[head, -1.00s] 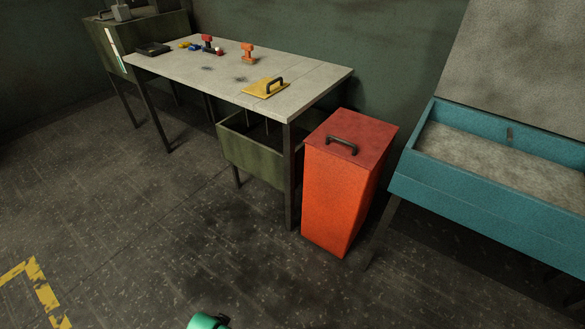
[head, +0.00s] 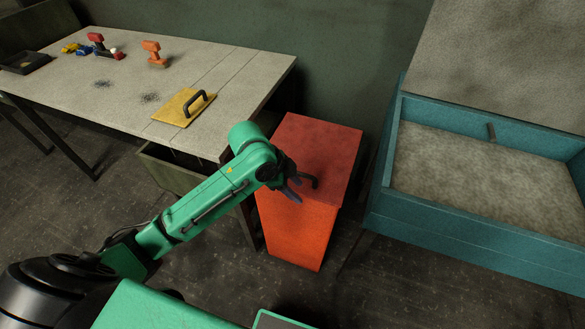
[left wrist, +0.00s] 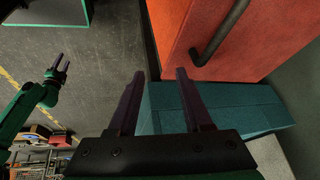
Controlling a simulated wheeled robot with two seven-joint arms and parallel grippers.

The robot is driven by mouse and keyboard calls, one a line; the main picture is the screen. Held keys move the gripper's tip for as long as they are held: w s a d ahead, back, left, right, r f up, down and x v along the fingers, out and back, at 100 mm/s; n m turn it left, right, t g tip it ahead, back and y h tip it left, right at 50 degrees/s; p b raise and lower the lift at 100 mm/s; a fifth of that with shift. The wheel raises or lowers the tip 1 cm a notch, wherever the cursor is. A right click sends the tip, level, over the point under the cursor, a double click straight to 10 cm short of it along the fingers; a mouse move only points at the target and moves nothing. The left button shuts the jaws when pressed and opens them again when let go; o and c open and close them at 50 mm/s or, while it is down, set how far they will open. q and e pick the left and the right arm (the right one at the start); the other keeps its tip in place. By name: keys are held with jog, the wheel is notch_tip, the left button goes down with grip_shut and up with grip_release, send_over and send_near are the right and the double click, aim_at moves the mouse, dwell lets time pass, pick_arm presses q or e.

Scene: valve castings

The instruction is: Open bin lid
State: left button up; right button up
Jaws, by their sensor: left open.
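The red-orange bin (head: 295,235) stands on the floor between the workbench and the teal trough. Its red lid (head: 325,145) is shut, with a dark bar handle (head: 314,183) on top, partly hidden by my gripper. My left gripper (head: 295,188) is open and empty, close to the handle's left side in the head view. In the left wrist view, the open fingers (left wrist: 160,74) point towards the lid (left wrist: 210,25), and the handle (left wrist: 218,32) lies up and right of them, not between them. My right gripper (left wrist: 62,63) shows small in the left wrist view, its fingers seemingly apart.
The workbench (head: 225,65) carries a yellow plate with a handle (head: 184,106), an orange tool (head: 152,48) and several small parts. The teal trough (head: 470,235) stands close right of the bin. A green box sits under the bench.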

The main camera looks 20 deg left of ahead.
pick_arm(q)
jog(key=w+a+r+m, duration=0.4)
jog(key=w+a+r, duration=0.3)
jog(key=a+r, duration=0.2)
jog(key=shift+g, duration=0.4)
jog(key=p+x, duration=0.1)
jog(key=x, duration=1.2)
jog(key=shift+s+d+f, duration=0.1)
jog(key=shift+d, duration=0.2)
jog(key=shift+d+f, duration=0.2)
jog(key=shift+f, duration=0.35)
grip_shut()
pick_arm(e)
jog(key=shift+w+a+r, duration=0.1)
jog(key=shift+w+r, duration=0.45)
jog(key=shift+r, duration=0.1)
